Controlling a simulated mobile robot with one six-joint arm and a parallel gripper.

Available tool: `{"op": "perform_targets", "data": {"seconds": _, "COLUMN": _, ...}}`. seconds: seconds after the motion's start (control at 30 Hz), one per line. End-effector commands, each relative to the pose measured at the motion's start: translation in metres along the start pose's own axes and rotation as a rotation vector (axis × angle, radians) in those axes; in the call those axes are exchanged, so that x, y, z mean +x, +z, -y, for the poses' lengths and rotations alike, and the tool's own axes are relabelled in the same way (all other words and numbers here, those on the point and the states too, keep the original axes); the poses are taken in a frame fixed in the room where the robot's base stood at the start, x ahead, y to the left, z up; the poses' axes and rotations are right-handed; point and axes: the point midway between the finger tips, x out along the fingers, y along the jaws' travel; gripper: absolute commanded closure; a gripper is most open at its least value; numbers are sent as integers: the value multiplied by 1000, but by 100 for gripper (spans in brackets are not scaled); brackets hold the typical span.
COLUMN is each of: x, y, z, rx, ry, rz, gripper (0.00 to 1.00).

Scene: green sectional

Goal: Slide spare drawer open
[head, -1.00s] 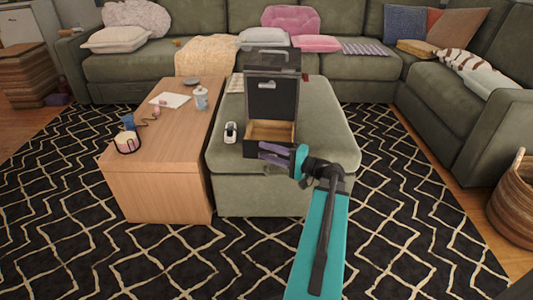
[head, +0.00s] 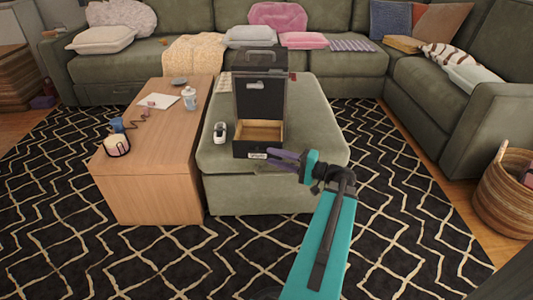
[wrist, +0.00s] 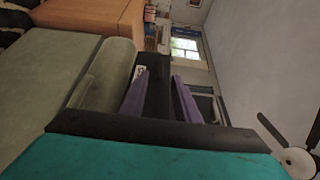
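A black box (head: 260,99) stands on the green ottoman (head: 318,135). Its lid is raised and its open front part shows a bare wooden inside (head: 259,131). A small white label (head: 257,156) is on its low front. I cannot tell for sure which part is the spare drawer. My gripper (head: 270,159), with purple fingers, is just in front of the box's lower front, towards its right side. In the wrist view my gripper (wrist: 163,88) has its fingers apart, with the dark box front beyond them and nothing clearly held. Whether the fingers touch the box is unclear.
A wooden table (head: 150,150) stands left of the ottoman, with a cup, bottle and papers on it. A white device (head: 220,131) lies left of the box. A sofa (head: 130,75) runs behind and right. A basket (head: 503,195) stands at right. The front rug (head: 160,255) is clear.

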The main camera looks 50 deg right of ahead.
Motion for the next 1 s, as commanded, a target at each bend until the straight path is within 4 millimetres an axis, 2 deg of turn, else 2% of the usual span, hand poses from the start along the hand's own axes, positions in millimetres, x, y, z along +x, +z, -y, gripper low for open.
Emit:
{"op": "perform_targets", "data": {"seconds": 0.2, "x": -31, "y": -1, "z": 1, "rx": 0, "ry": 1, "rz": -3, "gripper": 71}}
{"op": "perform_targets", "data": {"seconds": 0.5, "x": -59, "y": -1, "z": 0, "rx": 0, "ry": 0, "rz": -3, "gripper": 71}}
{"op": "perform_targets", "data": {"seconds": 1.0, "x": -64, "y": 0, "z": 0, "rx": 0, "ry": 0, "rz": -1, "gripper": 71}}
